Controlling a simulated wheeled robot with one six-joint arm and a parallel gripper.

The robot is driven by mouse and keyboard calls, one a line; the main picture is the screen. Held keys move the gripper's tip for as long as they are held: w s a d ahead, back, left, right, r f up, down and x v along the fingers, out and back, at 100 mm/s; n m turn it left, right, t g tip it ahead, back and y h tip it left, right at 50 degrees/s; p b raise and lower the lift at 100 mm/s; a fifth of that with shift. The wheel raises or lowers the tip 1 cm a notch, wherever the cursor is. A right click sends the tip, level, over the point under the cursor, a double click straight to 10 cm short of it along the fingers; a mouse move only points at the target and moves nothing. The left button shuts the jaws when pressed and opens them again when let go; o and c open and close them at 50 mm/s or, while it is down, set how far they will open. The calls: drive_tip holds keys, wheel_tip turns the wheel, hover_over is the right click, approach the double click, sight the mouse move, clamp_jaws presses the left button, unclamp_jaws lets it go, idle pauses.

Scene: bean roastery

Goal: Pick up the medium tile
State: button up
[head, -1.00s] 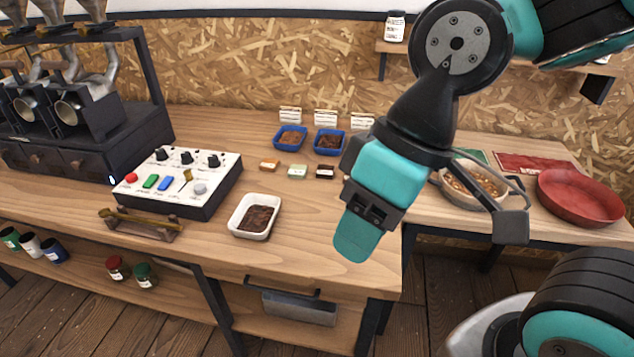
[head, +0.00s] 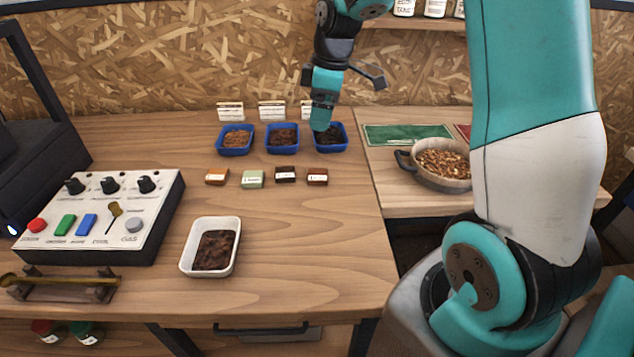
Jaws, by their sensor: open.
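Several small labelled tiles lie in a row on the wooden bench: an orange-brown tile (head: 216,177), a pale green tile (head: 252,179), a dark brown tile (head: 285,174) and a reddish-brown tile (head: 316,177). Their labels are too small to read, so I cannot tell which is the medium one. My gripper (head: 322,118) is open and points downward by the right-hand blue tray, behind the reddish-brown tile in the picture. It is apart from all the tiles, and no tile shows in it.
Three blue trays of ground coffee, left (head: 236,139), middle (head: 282,138) and right (head: 330,137), stand behind the tiles with white cards. A white tray (head: 187,252) and a control box (head: 100,215) are nearer. A pan (head: 442,165) stands right. Bench around the tiles is clear.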

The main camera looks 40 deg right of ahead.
drive_tip(key=w+d+f, duration=0.1)
drive_tip(key=d+f, duration=0.2)
drive_tip(key=d, duration=0.1)
hover_over(318, 174)
drive_tip(key=f, duration=0.7)
drive_tip(key=s+f, duration=0.1)
drive_tip(key=f, duration=0.2)
drive_tip(key=shift+d+f+p, duration=0.3)
drive_tip(key=shift+d+p, duration=0.05)
drive_tip(key=shift+d, duration=0.05)
drive_tip(key=shift+w+a+f+p, duration=0.1)
drive_tip(key=shift+w+f+p, duration=0.05)
drive_tip(key=shift+f, duration=0.75)
drive_tip(key=shift+w+a+f+p, duration=0.1)
drive_tip(key=shift+w+f+p, duration=0.05)
drive_tip(key=shift+f, duration=0.8)
drive_tip(key=shift+w+a+f+p, duration=0.1)
drive_tip(key=shift+w+f+p, duration=0.05)
drive_tip(key=shift+f, duration=0.75)
drive_tip(key=c, duration=1.1)
drive_tip(key=shift+r, duration=0.15)
